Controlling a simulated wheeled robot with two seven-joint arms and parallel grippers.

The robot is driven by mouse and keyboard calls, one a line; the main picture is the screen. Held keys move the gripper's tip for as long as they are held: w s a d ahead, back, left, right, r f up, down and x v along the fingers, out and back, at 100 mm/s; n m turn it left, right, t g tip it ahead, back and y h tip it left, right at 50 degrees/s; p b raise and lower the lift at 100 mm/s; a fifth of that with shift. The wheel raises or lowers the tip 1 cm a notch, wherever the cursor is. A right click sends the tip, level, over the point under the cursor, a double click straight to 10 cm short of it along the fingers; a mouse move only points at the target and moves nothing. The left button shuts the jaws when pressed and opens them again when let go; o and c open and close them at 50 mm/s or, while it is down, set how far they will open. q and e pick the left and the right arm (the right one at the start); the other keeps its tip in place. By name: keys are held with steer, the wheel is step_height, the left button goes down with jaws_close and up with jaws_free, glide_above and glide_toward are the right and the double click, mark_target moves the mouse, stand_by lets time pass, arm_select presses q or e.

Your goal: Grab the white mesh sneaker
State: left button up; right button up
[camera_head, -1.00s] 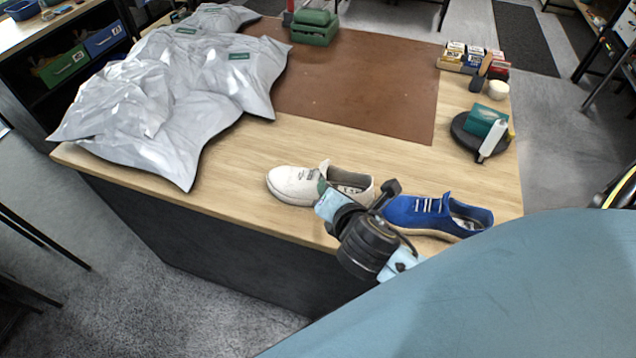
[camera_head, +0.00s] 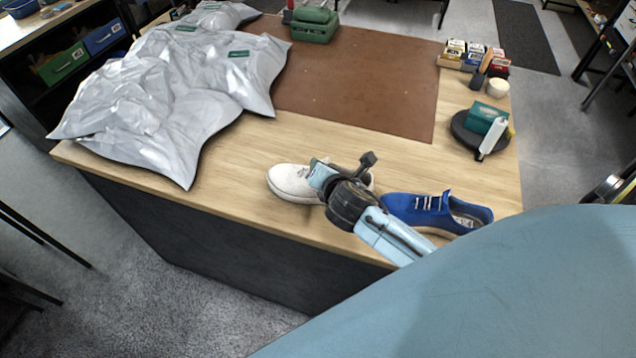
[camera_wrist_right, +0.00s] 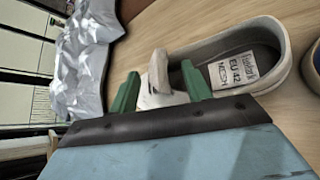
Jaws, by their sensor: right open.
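The white mesh sneaker (camera_head: 292,182) stands upright on the wooden table near its front edge, toe to the left. My right gripper (camera_head: 320,178) is over its middle and hides part of its opening and heel. In the right wrist view my right gripper (camera_wrist_right: 158,88) is open, its two green fingers apart. The white sneaker (camera_wrist_right: 275,50) shows there with its raised tongue between the fingers and a size label inside. I cannot tell whether the fingers touch it. My left gripper is not in view.
A blue sneaker (camera_head: 420,208) stands just right of the white one, close to my right arm. Grey plastic bags (camera_head: 165,95) cover the table's left. A brown mat (camera_head: 360,85) lies behind. A black round stand (camera_head: 463,130) holds a green box (camera_head: 487,117) at right.

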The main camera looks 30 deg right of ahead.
steer(key=shift+w+d+f, duration=0.15)
steer(key=shift+w+f, duration=0.2)
steer(key=shift+w, duration=0.2)
steer(key=shift+c, duration=0.3)
jaws_close()
steer(key=shift+r, duration=0.1)
